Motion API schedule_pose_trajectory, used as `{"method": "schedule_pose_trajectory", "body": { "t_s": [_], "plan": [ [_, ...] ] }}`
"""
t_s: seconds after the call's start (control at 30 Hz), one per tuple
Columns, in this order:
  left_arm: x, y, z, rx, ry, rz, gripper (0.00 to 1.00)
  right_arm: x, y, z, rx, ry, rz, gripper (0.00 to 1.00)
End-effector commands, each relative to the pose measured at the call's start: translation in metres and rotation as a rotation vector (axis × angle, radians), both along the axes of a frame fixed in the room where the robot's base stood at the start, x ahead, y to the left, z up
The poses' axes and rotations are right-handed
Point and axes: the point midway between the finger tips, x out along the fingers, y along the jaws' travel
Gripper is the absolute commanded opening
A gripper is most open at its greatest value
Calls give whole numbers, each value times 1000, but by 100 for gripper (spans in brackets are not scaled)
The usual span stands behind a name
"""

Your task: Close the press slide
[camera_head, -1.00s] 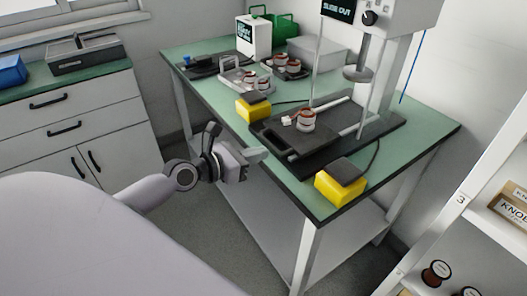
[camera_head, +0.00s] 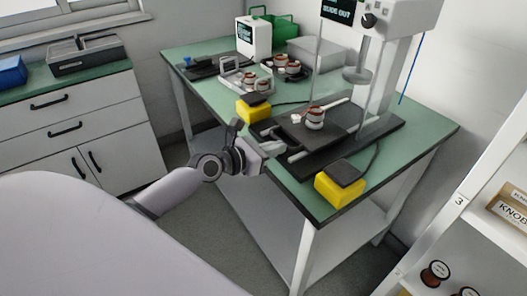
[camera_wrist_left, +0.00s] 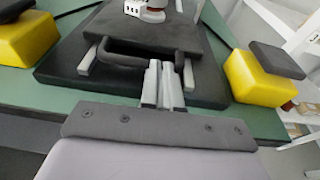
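The slide's dark handle (camera_wrist_left: 135,49) faces my left gripper (camera_head: 279,149). In the left wrist view my gripper's fingers (camera_wrist_left: 163,84) are side by side, shut, with their tips at the right part of the handle, apparently touching it. The press display (camera_head: 338,11) reads "SLIDE OUT". My right gripper is not in view.
Yellow boxes with dark tops stand on either side of the press base, one at left (camera_head: 253,110) and one at front right (camera_head: 339,187). More stators on a fixture (camera_head: 245,80) stand farther back on the green table (camera_head: 205,88). A shelf stands at right.

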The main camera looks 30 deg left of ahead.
Motion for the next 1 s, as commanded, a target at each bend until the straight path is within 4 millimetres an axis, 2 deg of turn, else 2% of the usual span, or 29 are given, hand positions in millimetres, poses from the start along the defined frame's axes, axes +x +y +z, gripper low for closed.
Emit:
{"method": "schedule_pose_trajectory", "body": {
  "t_s": [0.03, 0.2, 0.37, 1.0],
  "plan": [
    [10, -4, 3, -3, -3, 1, 0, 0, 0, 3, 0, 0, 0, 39],
    [37, -15, 1, -3, -2, 0, 0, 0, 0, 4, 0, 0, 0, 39],
    [52, -23, 0, 0, 1, -3, 0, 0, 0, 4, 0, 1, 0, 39],
    [55, -27, 2, 0, 2, -6, 0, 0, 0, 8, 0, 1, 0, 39]
  ]
}}
